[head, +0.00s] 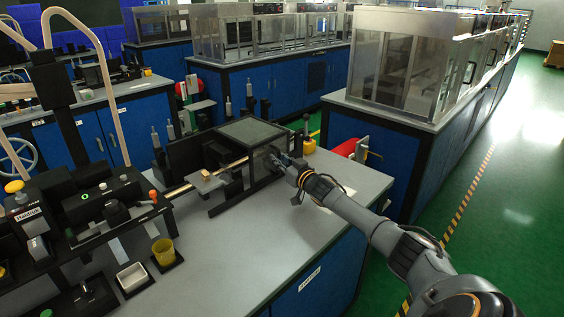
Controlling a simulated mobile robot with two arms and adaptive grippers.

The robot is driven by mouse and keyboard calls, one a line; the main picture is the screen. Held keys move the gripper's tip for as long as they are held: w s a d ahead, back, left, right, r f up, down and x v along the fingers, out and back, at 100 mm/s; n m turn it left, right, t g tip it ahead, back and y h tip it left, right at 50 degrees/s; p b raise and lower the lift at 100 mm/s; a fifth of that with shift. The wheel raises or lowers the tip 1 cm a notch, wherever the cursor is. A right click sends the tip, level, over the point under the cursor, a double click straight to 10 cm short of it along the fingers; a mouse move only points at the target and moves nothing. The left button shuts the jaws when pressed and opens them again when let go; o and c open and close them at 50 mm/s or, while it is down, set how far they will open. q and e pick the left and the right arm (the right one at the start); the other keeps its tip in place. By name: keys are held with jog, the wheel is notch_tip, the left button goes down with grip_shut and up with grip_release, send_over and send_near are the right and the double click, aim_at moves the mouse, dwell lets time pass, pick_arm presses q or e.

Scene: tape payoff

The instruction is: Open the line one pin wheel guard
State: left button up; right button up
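The pin wheel guard (251,131) is a dark-framed box with a clear grey top panel, standing on the grey bench top in the middle of the head view. Its top looks level and its frame looks closed. My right arm comes in from the lower right. My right gripper (283,161) is at the guard's right front side, touching it or very close. The fingers are small and dark against the frame, so I cannot tell whether they are shut on anything. What is inside the guard is mostly hidden. My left gripper is not in view.
A machine with black blocks, an orange knob (14,187) and pale hoses stands at the left. A yellow cup (163,251) and a white tray (131,277) sit at the front left. The bench top (235,252) is clear in front of the guard. Glass-walled cabinets (405,70) stand behind.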

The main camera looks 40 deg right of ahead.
jog(key=s+a, duration=0.1)
jog(key=s, duration=1.1)
jog(key=shift+a, duration=0.15)
dwell(0.5)
